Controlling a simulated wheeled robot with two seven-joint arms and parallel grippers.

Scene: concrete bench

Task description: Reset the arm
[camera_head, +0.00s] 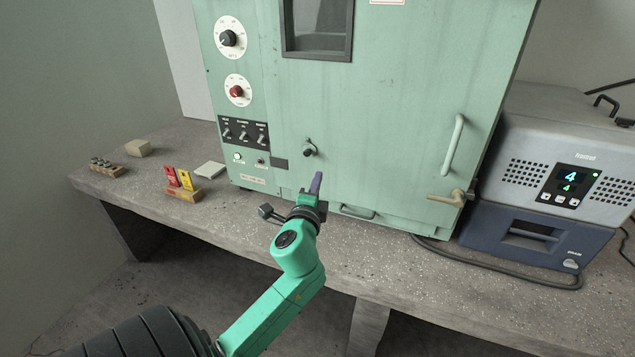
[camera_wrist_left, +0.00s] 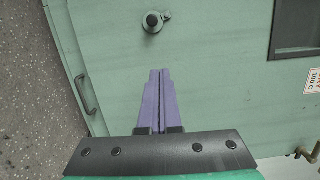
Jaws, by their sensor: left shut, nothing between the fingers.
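My left arm is green and reaches up from the bottom of the head view. Its gripper (camera_head: 317,182) has purple fingers and is in front of the lower part of a green cabinet (camera_head: 400,120). In the left wrist view the gripper's fingers (camera_wrist_left: 158,75) are together, with nothing between them. They point at the cabinet's front panel (camera_wrist_left: 215,80), below a small dark knob (camera_wrist_left: 153,22). Whether the fingertips touch the panel I cannot tell. My right gripper is not in view.
The cabinet stands on a speckled concrete bench (camera_head: 240,225). It has dials, a vertical handle (camera_head: 453,144) and a brass lever (camera_head: 449,198). A grey unit with a display (camera_head: 568,182) is at the right. Red and yellow items (camera_head: 178,178) in a wooden holder stand at the left.

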